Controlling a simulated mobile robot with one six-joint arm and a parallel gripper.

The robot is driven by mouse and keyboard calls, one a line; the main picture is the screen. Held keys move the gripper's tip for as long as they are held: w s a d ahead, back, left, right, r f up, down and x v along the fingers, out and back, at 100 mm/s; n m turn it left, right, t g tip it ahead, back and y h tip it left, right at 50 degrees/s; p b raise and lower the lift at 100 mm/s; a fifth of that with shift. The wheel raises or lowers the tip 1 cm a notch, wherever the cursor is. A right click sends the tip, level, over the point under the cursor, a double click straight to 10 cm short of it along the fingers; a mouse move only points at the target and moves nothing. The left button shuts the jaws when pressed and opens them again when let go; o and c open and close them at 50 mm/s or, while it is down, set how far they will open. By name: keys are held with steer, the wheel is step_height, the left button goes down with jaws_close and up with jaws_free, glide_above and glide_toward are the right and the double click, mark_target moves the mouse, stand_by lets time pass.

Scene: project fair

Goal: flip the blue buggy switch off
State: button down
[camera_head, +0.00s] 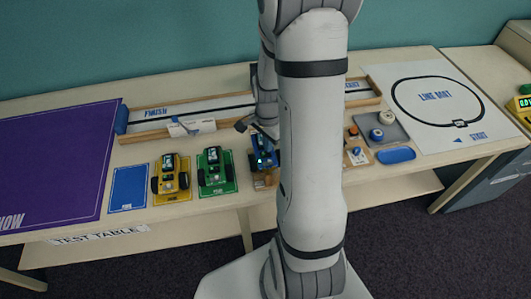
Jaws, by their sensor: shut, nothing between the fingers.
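The blue buggy (256,160) stands on the table just left of my arm, which hides its right part. Small lights glow on it. Its switch is too small to make out. My gripper (243,125) is shut and empty, just above and behind the blue buggy, at its upper left. I cannot tell whether it touches the buggy.
A green buggy (214,168) and a yellow buggy (170,178) stand to the left, beside an empty blue mat (129,188). Behind is a wooden-railed track (150,112) with a white block (190,126).

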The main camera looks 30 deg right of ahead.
steer(key=shift+f+b, duration=0.6)
steer(key=shift+f, duration=0.25)
steer(key=shift+r, duration=0.2)
steer(key=shift+r+p, duration=2.5)
steer(key=shift+r, duration=0.9)
steer(key=s+a+r+n+t, duration=0.1)
steer(key=s+a+r+n, duration=0.5)
steer(key=r, duration=0.3)
steer(key=s+a+r+n+t, duration=0.2)
steer(key=s+a+r+n, duration=0.4)
steer(key=r+n, duration=0.3)
steer(key=shift+s+r, duration=0.15)
steer(key=shift+s, duration=0.1)
